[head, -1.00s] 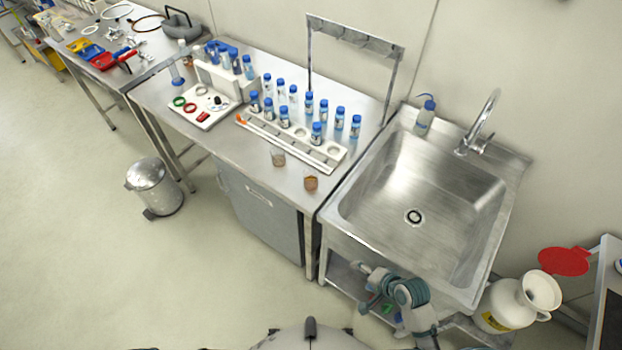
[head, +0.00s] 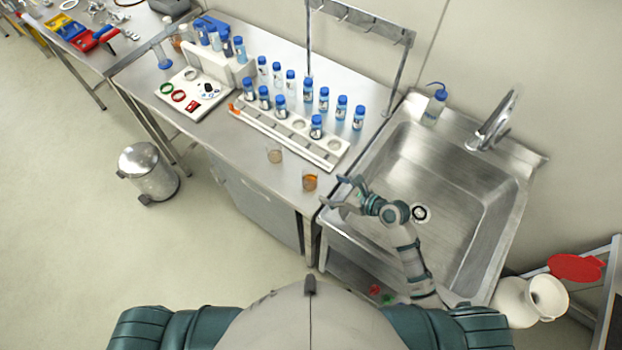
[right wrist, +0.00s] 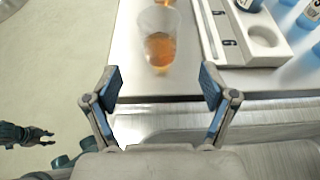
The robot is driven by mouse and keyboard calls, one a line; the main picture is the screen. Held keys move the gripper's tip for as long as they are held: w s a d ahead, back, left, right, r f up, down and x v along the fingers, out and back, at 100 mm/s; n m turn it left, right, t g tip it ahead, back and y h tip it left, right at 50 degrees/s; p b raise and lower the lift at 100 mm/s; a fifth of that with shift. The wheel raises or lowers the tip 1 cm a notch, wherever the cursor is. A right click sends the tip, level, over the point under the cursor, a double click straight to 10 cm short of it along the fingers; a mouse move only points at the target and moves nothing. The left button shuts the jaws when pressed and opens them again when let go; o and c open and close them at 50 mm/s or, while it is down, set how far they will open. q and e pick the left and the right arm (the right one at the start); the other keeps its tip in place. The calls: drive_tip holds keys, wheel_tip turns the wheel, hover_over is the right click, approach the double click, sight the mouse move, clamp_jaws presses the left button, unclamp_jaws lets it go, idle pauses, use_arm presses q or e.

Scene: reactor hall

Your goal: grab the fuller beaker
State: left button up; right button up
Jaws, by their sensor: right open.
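A small clear beaker with orange liquid (head: 310,181) stands near the front right corner of the steel bench. A second small beaker (head: 275,156) stands to its left and farther back, with less in it. My right gripper (head: 334,192) is open and empty, just right of the orange beaker at the bench's edge. In the right wrist view the orange beaker (right wrist: 159,50) is ahead of the spread fingers (right wrist: 161,85), centred between them, not touched. My left gripper (right wrist: 40,136) shows small at the left of the right wrist view; its jaws are unclear.
A white rack (head: 290,138) with several blue-capped bottles stands behind the beakers. The sink (head: 440,185) lies under my right arm, with a wash bottle (head: 434,108) at its back. A metal bin (head: 148,172) stands on the floor.

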sight(317, 183)
drive_tip(key=x, duration=0.3)
drive_tip(key=shift+w+a+f, duration=0.1)
drive_tip(key=shift+w+f, duration=0.1)
drive_tip(key=shift+w, duration=0.25)
drive_tip(key=shift+w+a+f, duration=0.15)
drive_tip(key=shift+w+a, duration=0.05)
drive_tip(key=shift+a, duration=0.45)
drive_tip(key=x, duration=0.4)
drive_tip(key=shift+a+f, duration=0.15)
drive_tip(key=shift+w+f, duration=0.1)
drive_tip(key=shift+w, duration=0.05)
use_arm(q)
drive_tip(key=w, duration=0.2)
drive_tip(key=shift+w+f, duration=0.15)
drive_tip(key=shift+w, duration=0.15)
use_arm(e)
drive_tip(key=c, duration=1.3)
use_arm(q)
drive_tip(key=shift+w, duration=0.4)
use_arm(e)
drive_tip(key=shift+r, duration=0.2)
drive_tip(key=shift+c, duration=0.2)
